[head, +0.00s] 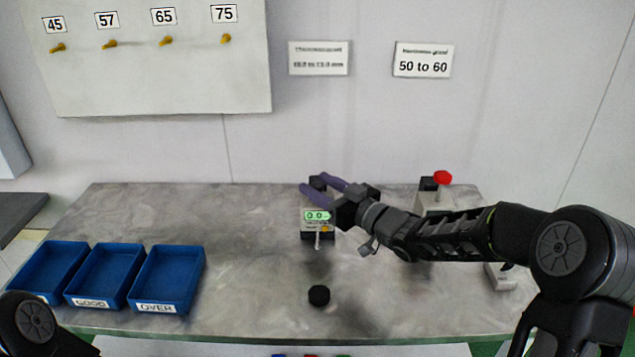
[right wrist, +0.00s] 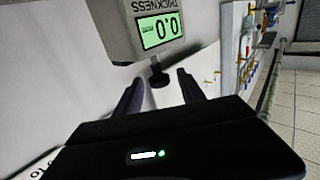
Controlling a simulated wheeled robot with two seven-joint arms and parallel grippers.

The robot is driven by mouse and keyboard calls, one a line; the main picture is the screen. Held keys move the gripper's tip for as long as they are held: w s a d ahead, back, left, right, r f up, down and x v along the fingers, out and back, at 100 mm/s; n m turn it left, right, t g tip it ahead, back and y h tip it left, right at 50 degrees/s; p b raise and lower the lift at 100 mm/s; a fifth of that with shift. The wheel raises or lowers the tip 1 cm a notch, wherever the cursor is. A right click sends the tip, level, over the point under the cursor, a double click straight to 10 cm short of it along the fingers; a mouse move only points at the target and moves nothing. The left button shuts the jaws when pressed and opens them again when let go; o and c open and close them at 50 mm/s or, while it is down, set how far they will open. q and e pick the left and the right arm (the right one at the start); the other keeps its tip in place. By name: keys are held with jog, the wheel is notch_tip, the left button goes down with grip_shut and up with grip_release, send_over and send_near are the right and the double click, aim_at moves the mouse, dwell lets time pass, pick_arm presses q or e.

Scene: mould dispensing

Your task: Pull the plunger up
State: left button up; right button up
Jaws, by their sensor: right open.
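The thickness gauge (head: 318,226) stands near the back middle of the table, its green display reading 0.0. The plunger's black knob (head: 317,182) is at its top. In the right wrist view the gauge (right wrist: 150,28) appears upside down, with the knob (right wrist: 158,78) on a short stem. My right gripper (head: 319,185) is open. Its two purple fingers reach from the right around the knob's level, one to each side. In the wrist view the knob lies between the fingertips, with visible gaps on both sides. My left gripper is out of view.
A black round puck (head: 319,295) lies on the table (head: 240,225) in front of the gauge. Several blue bins (head: 168,278) stand at left. A device with a red knob (head: 442,178) stands at right, partly behind my arm. A board with labelled pegs (head: 150,80) hangs behind.

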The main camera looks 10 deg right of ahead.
jog(key=shift+w+a, duration=0.25)
jog(key=shift+w, duration=0.1)
jog(key=shift+c, duration=0.5)
grip_shut()
dwell(0.8)
